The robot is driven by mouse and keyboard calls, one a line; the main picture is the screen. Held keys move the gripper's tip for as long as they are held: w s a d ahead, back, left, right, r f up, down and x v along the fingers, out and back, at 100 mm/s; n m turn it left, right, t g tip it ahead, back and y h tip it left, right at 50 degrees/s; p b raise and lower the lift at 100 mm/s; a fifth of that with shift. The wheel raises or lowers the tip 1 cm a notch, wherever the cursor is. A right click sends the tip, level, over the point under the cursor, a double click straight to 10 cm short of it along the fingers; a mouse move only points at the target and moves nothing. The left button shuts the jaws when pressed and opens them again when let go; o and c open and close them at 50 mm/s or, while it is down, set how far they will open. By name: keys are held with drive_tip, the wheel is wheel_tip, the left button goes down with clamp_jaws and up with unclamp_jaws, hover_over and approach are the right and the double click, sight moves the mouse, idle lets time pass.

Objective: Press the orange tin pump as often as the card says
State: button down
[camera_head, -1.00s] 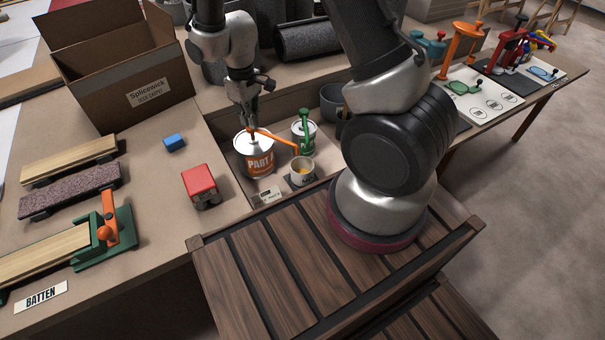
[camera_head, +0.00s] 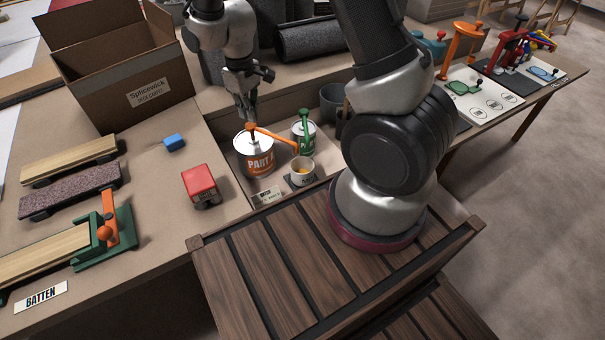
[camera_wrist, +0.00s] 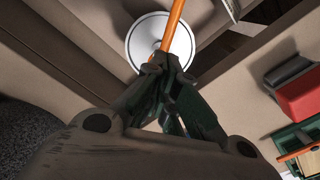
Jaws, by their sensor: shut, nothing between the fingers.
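The orange-labelled tin (camera_head: 256,163) stands in the recessed bay of the bench, with an orange pump (camera_head: 272,135) on its white lid. The pump's spout reaches right over a small cup (camera_head: 302,176) with yellowish contents. My gripper (camera_head: 249,119) is shut and empty, pointing down just above the pump head; I cannot tell whether it touches. In the wrist view my gripper (camera_wrist: 166,66) covers the pump head, and the orange spout (camera_wrist: 175,25) crosses the white lid (camera_wrist: 145,32). A small card (camera_head: 268,197) lies in front of the tin; its writing is too small to read.
A green-pumped tin (camera_head: 304,141) stands close to the right of the orange one. A dark pot (camera_head: 332,103) is behind.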

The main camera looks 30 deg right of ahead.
sight(251, 124)
drive_tip(key=shift+f, duration=0.1)
drive_tip(key=shift+f, duration=1.55)
drive_tip(key=shift+r, duration=1.7)
wheel_tip(251, 124, up, 6)
